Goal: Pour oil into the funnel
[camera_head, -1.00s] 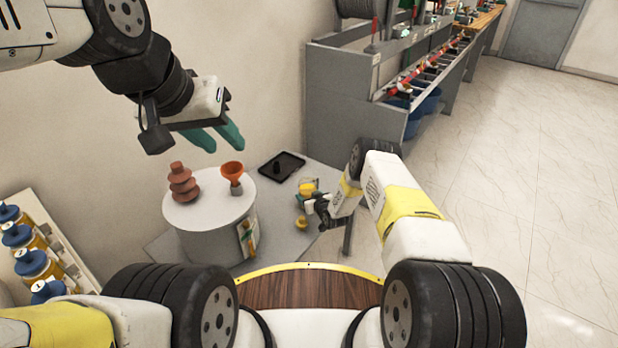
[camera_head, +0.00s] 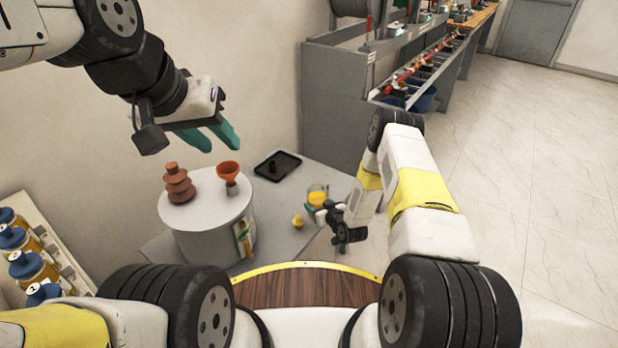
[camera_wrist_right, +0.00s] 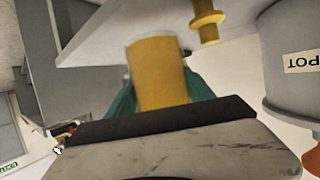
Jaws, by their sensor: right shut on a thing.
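The orange funnel (camera_head: 228,172) stands on top of the white round transformer tank (camera_head: 205,200), beside a brown ribbed bushing (camera_head: 178,184). A clear cup of yellow oil (camera_head: 317,196) is at my right gripper (camera_head: 322,208), low on the right side of the grey table. In the right wrist view, my right gripper's teal fingers (camera_wrist_right: 160,98) are shut around the yellow oil cup (camera_wrist_right: 158,72). In that view the tank (camera_wrist_right: 290,70) shows at the right edge. My left gripper (camera_head: 215,138) is raised at the upper left, fingers apart, with nothing between them.
A black tray (camera_head: 278,165) with a small dark part lies at the back of the grey table (camera_head: 290,235). A small yellow part (camera_head: 298,222) stands near the cup and also shows in the right wrist view (camera_wrist_right: 207,22). Blue-capped bottles (camera_head: 30,262) stand in a rack at left.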

